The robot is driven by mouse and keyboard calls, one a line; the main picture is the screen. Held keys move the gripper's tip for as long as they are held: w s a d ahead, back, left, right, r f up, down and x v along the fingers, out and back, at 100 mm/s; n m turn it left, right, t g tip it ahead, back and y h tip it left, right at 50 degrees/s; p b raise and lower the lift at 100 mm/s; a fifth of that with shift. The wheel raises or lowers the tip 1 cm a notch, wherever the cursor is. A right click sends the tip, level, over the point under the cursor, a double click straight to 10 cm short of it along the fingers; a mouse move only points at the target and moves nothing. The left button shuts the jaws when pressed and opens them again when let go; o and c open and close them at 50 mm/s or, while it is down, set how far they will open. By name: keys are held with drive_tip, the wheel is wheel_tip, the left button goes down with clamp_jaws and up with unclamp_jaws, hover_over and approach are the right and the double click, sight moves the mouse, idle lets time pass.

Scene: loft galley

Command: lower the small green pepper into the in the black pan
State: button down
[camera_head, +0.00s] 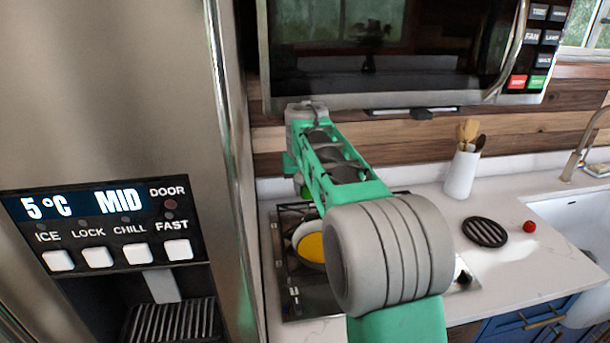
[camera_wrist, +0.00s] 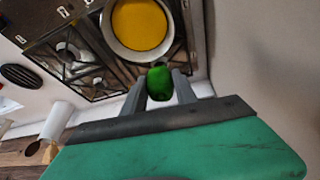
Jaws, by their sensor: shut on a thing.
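In the wrist view, the small green pepper (camera_wrist: 160,82) sits between the two grey fingers of my gripper (camera_wrist: 159,86), which is shut on it. In the head view, only a bit of the pepper (camera_head: 305,191) shows beside my arm, above the stove. A round pan (camera_wrist: 142,57) with a pale inner wall and a yellow filling is on the stove; it also shows in the head view (camera_head: 304,227). The pepper is held up, apart from the pan, and appears near the pan's edge in the wrist view. My arm hides part of the pan and stove in the head view.
A steel fridge (camera_head: 120,90) stands close on the left. A microwave (camera_head: 390,50) hangs above the stove (camera_head: 300,302). On the counter are a white utensil holder (camera_head: 461,174), a black slatted trivet (camera_head: 485,231) and a small red thing (camera_head: 529,227). A sink (camera_head: 570,228) is at the right.

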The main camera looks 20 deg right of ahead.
wheel_tip(320, 180, down, 10)
drive_tip(key=b, duration=0.7)
drive_tip(key=shift+s+d+r, duration=0.15)
drive_tip(key=shift+s+d, duration=0.05)
drive_tip(key=shift+d, duration=0.1)
drive_tip(key=shift+s+d, duration=0.1)
drive_tip(key=shift+d, duration=0.25)
drive_tip(key=b, duration=0.4)
hover_over(312, 249)
drive_tip(key=s, duration=0.1)
drive_tip(key=shift+s+a+f, duration=0.1)
drive_tip(key=shift+a+f, duration=0.1)
drive_tip(key=shift+f, duration=1.3)
drive_tip(key=shift+s+a+f, duration=0.1)
drive_tip(key=shift+a+f, duration=0.1)
drive_tip(key=shift+f, duration=1.25)
drive_tip(key=shift+f+b, duration=1.85)
drive_tip(key=shift+f, duration=0.7)
